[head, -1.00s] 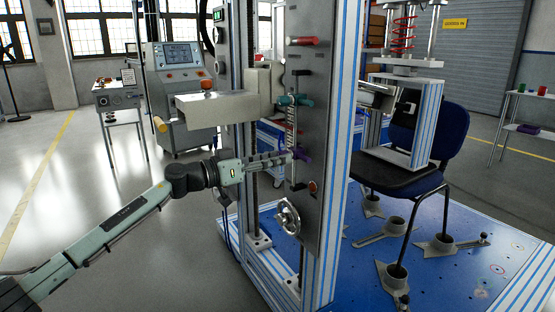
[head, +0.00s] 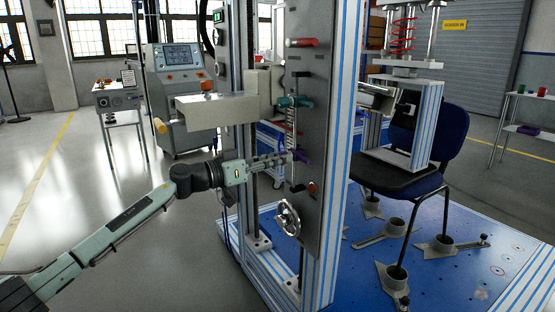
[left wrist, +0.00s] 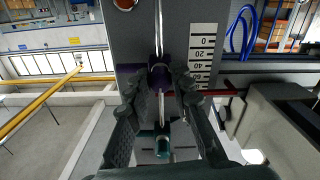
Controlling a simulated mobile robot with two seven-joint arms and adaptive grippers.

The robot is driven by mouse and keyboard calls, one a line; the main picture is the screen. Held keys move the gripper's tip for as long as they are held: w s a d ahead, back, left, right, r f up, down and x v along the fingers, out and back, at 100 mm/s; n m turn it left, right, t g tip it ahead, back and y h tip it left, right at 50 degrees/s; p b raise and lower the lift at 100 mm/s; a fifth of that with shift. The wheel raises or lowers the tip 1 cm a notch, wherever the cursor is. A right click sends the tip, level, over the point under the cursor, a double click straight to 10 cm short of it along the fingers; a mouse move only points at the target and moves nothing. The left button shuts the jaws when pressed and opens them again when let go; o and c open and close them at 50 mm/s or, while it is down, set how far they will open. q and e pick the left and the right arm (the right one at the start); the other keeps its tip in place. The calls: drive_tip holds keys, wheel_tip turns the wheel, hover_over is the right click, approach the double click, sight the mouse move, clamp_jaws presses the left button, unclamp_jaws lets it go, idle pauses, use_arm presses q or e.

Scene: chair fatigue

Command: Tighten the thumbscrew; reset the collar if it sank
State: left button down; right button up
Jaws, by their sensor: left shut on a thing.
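A purple knob (head: 303,156) sits on a thin vertical rod at the face of the tall grey panel (head: 312,120). My left gripper (head: 289,158) reaches it from the left and is shut on it. In the left wrist view the purple knob (left wrist: 160,75) lies between the two fingertips and is partly hidden by them. A teal piece (head: 294,101) sits higher on the panel; a teal piece also shows in the left wrist view (left wrist: 163,148). I cannot tell which piece is the collar. My right gripper is not in view.
A scale (left wrist: 203,50) marked in numbers stands beside the rod. A bracket (head: 215,108) juts left over my arm. A blue chair (head: 440,140) stands right.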

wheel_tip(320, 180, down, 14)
drive_tip(key=p, duration=0.6)
use_arm(q)
drive_tip(key=shift+r+m+b, duration=0.15)
drive_tip(key=shift+m+b, duration=2.1)
drive_tip(key=shift+m, duration=9.85)
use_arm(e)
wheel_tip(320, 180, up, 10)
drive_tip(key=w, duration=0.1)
use_arm(q)
drive_tip(key=c, duration=1.3)
unclamp_jaws()
